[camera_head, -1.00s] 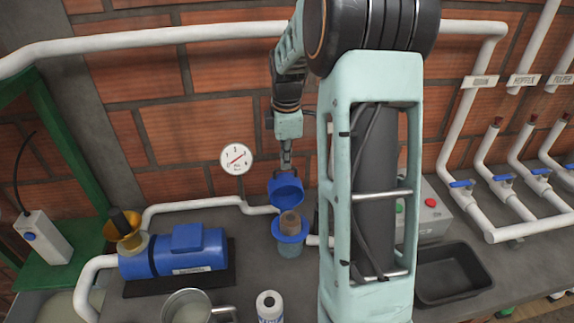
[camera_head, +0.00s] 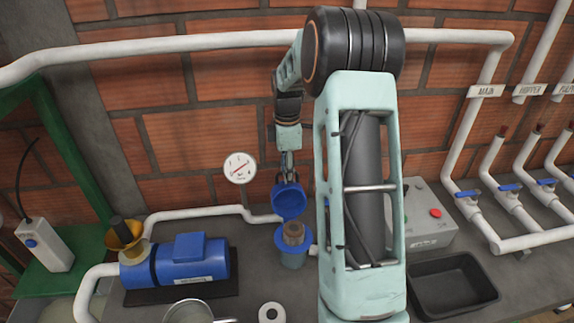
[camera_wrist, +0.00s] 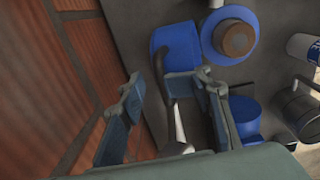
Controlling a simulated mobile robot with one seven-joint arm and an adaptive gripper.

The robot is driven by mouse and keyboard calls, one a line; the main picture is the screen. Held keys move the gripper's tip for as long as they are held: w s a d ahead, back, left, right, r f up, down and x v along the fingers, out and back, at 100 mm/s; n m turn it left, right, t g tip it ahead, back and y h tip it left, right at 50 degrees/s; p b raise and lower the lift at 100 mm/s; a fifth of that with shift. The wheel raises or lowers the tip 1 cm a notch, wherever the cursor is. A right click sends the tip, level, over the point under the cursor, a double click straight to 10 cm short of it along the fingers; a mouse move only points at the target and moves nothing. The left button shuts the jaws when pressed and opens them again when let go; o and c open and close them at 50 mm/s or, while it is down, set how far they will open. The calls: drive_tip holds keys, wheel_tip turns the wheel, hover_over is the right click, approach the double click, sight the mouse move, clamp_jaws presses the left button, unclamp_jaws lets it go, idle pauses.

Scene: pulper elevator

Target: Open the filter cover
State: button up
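The blue filter cover (camera_head: 289,201) stands tipped up behind the blue filter housing (camera_head: 292,258), whose mouth is uncovered. A brown filter cartridge (camera_head: 293,230) shows in that mouth. In the wrist view the cover (camera_wrist: 176,44) lies left of the housing's blue rim (camera_wrist: 211,33) and the cartridge (camera_wrist: 235,40). A grey handle shows at the cover's near edge. My gripper (camera_head: 287,177) is just above the cover. In the wrist view my gripper (camera_wrist: 172,92) has its fingers apart, around the handle area; I cannot tell whether either finger touches it.
A pressure gauge (camera_head: 240,167) and white pipe (camera_head: 195,213) are close behind. A grey control box (camera_head: 430,225) and black tray (camera_head: 452,283) stand right.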

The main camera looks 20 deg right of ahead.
drive_tip(key=shift+w+d+r, duration=0.2)
drive_tip(key=shift+w+r, duration=0.15)
drive_tip(key=shift+w, duration=0.2)
drive_tip(key=shift+w, duration=0.1)
